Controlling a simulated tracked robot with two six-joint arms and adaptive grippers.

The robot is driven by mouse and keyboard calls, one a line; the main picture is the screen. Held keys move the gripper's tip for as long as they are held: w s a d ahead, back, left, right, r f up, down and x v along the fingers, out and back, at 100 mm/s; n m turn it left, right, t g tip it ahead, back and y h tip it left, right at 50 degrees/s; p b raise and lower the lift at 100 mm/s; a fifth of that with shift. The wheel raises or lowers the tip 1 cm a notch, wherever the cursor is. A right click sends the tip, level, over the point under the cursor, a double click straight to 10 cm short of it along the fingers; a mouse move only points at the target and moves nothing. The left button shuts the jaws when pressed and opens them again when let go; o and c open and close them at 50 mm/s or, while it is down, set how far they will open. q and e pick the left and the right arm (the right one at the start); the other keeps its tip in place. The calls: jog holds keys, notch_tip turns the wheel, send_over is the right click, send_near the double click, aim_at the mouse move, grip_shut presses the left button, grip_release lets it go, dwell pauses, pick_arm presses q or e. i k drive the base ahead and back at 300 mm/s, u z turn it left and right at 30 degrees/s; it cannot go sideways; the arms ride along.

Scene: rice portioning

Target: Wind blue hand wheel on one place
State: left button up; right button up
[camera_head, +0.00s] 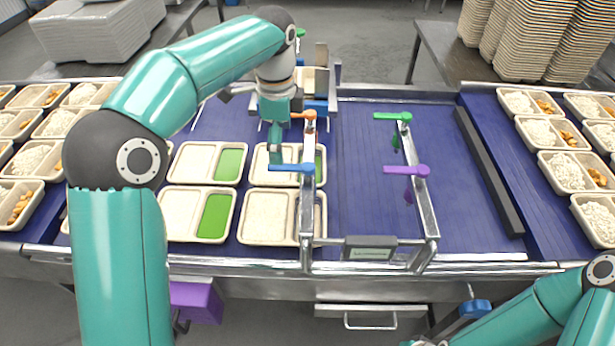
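A small round blue part (475,307), which looks like a hand wheel, sits below the front edge of the conveyor at the lower right. My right arm comes in from the lower right and its forearm ends close to this blue part. My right gripper is not clearly visible; I cannot tell whether anything touches the blue part. My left arm arches over the left side, and my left gripper (275,150) points down over the far tray beside the metal frame. Its fingers are seen nearly edge-on, so its opening is unclear. A blue lever (291,167) is on the frame's left rail.
The metal frame (430,215) also carries orange (303,115), green (392,116) and purple (407,170) levers. Two-compartment trays (183,215) stand on the blue belt at the left. Filled trays line both sides. The belt right of the frame is clear up to a dark bar (488,170).

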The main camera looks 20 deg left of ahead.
aim_at(474, 309)
jog(key=k, duration=1)
